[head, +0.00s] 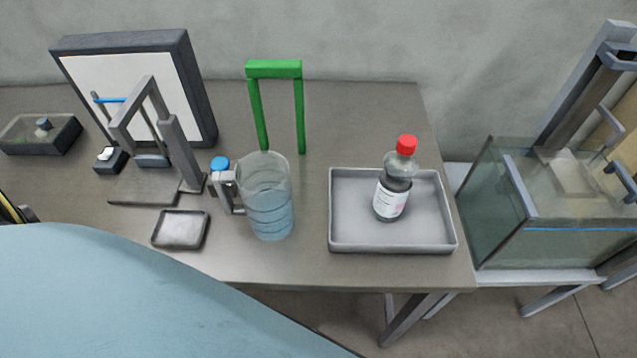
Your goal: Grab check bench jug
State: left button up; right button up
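The jug (270,205) is a clear, upright cylinder on the bench, left of the grey tray. It looks bluish in its lower part, with ring lines around it. Its grey handle (224,193) points left, and a small blue round top (220,163) shows just above the handle. Neither of my grippers can be made out, and nothing is seen touching the jug. A large pale blue part of my own body fills the lower left and hides the bench's front left.
A grey tray (343,239) holds a red-capped bottle (393,190). A green frame (274,69) stands behind the jug. A grey stand (181,150), a white panel (110,75) and a small dish (181,230) are left. A glass tank (490,210) stands right.

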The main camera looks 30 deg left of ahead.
aim_at(261, 178)
jog(key=z, duration=0.85)
jog(key=k, duration=1.05)
jog(key=u, duration=1.7)
jog(key=i, duration=0.5)
